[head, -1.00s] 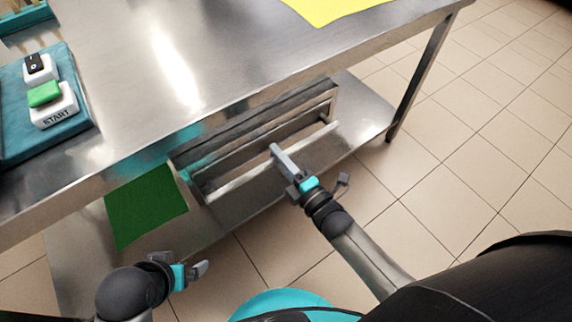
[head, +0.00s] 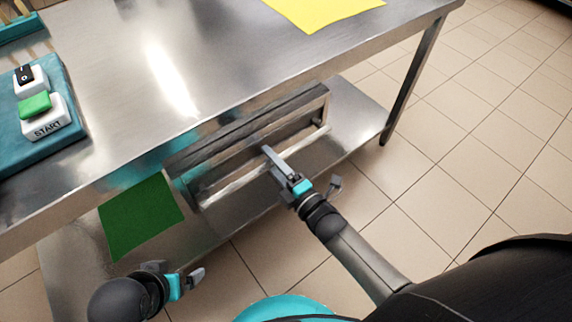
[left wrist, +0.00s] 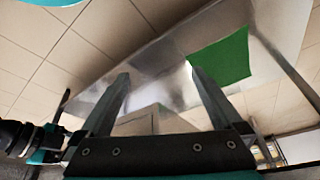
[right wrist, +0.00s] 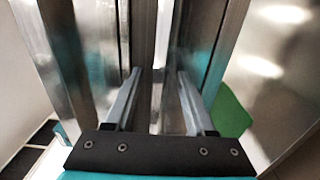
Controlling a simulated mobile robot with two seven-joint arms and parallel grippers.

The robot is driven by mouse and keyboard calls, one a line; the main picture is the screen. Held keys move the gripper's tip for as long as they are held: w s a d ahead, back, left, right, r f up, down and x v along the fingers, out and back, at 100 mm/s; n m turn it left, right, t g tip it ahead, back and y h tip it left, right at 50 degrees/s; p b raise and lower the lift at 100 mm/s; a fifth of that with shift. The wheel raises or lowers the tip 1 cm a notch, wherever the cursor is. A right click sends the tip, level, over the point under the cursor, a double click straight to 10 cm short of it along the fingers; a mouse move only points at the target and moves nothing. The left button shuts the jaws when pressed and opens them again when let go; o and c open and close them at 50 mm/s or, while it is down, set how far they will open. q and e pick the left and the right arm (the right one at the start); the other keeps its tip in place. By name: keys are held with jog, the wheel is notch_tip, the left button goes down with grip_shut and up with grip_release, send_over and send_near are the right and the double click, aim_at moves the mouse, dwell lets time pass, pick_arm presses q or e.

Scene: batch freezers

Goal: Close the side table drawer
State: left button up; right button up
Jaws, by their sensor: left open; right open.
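The side table (head: 230,60) is a shiny steel table with a lower shelf. Its drawer (head: 313,137) stands pulled out below the tabletop, so its hollow inside shows. My right gripper (head: 270,152) is open at the drawer's front wall, with a finger reaching over it. In the right wrist view the open fingers (right wrist: 157,85) lie close to the drawer's metal walls; whether they touch is unclear. My left gripper (head: 195,277) is open and empty, low at the left, apart from the drawer. The left wrist view shows its spread fingers (left wrist: 157,80).
A green sheet (head: 141,215) lies on the lower shelf (head: 355,112), left of the drawer. The tabletop holds a teal box with a green START button (head: 35,105) and a yellow sheet (head: 318,10). Tiled floor (head: 490,140) is clear at right.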

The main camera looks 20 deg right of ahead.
pick_arm(q)
notch_tip(320, 180, down, 8)
jog(key=s+g+p, duration=0.1)
jog(key=s+p, duration=0.1)
jog(key=p, duration=0.2)
jog(key=shift+s+a+f, duration=0.15)
jog(key=shift+s, duration=0.1)
pick_arm(e)
jog(key=v, duration=1.5)
jog(key=shift+w, duration=0.1)
